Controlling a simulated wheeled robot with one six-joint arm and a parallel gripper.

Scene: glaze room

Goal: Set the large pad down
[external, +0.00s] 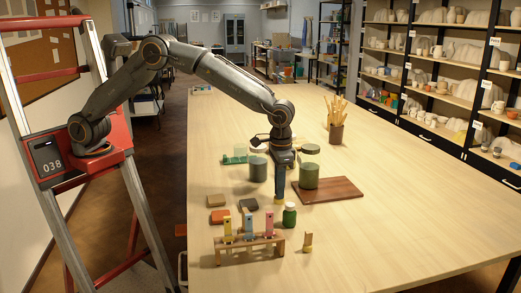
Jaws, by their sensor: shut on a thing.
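My gripper (281,168) points down over the pale table, just left of a brown board. It is shut on a narrow, upright dark-blue thing (279,184) with a yellowish lower end. I cannot tell whether this is the large pad, or whether its lower end touches the table. Three flat pads lie to its left: a tan one (216,200), an orange one (220,217) and a dark grey one (248,204). The gripper's jaws are small in the picture and their detail is unclear.
A green bottle (289,216) stands close in front. The brown board (340,190) bears a green jar (308,172). A grey-green jar (258,170) stands behind left. A wooden rack (262,242) and a small block (307,243) stand in front. The table's right side is clear.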

